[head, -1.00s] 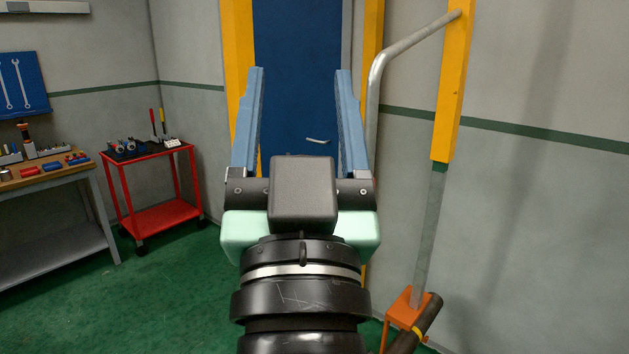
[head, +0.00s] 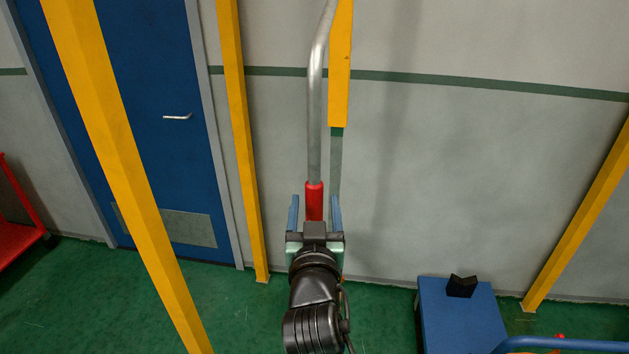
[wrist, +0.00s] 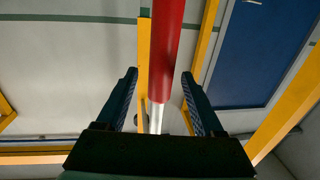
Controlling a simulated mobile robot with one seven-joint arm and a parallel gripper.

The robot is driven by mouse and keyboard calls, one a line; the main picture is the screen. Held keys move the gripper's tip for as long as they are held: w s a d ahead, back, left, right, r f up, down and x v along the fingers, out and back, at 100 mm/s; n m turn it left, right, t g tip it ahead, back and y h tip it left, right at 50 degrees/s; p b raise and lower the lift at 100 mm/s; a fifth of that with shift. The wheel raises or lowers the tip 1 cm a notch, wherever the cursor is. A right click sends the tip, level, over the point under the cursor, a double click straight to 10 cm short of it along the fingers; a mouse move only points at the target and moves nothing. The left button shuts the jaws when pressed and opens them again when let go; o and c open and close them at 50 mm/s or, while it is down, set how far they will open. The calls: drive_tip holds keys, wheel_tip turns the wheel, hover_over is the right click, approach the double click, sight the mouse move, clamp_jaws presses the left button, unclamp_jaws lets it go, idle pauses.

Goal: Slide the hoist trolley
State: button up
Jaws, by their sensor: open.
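A grey bent pipe (head: 315,100) hangs down from above and ends in a red grip (head: 314,198). I cannot make out the trolley body itself in these views. My gripper (head: 315,207) is at the red grip, with one blue finger on each side of it. The fingers are open, and a gap shows between them and the grip. Whether the grip lies fully between the finger pads is hard to tell.
Yellow posts stand at the left (head: 120,160), beside the door (head: 240,140) and at the right (head: 585,220). A blue door (head: 165,70) is behind. A blue box with a black block (head: 461,286) stands at the lower right, near a blue rail (head: 560,344).

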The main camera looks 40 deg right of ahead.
drive_tip(key=shift+p+x, duration=0.6)
drive_tip(key=shift+x, duration=2.15)
clamp_jaws()
